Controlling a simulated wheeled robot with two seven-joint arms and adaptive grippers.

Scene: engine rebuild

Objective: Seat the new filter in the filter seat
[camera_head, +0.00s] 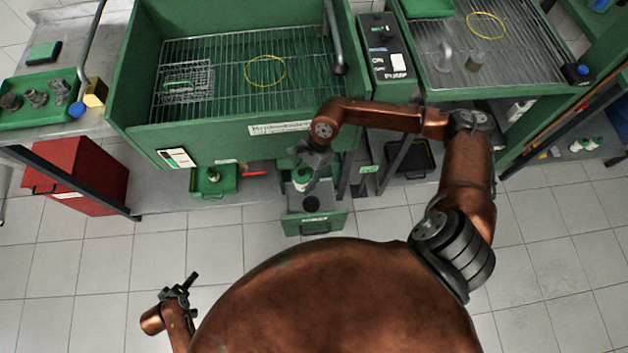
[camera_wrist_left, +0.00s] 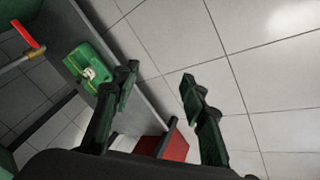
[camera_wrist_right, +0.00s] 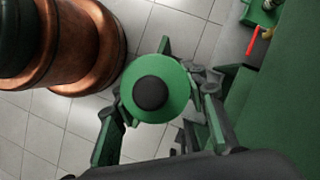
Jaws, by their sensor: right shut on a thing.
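The new filter (camera_head: 302,179), a green and white cylinder, is upright in my right gripper (camera_head: 318,160). In the right wrist view the filter (camera_wrist_right: 176,88) shows its round green end with a black centre between the two fingers. A dark round opening (camera_head: 311,203), apparently the filter seat, lies in a grey surface behind a green labelled front. The filter appears just behind and above this opening; the gap between them cannot be judged. My left gripper (camera_head: 180,288) is far to the lower left, over the floor. The left wrist view shows its fingers (camera_wrist_left: 158,82) apart and empty.
A green tray (camera_head: 232,185) with a small part stands left on the low shelf, near a red-handled item (camera_head: 256,173). The green wash basin (camera_head: 200,135) overhangs behind my right gripper. A red cabinet (camera_head: 85,180) stands at left. The tiled floor in front is clear.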

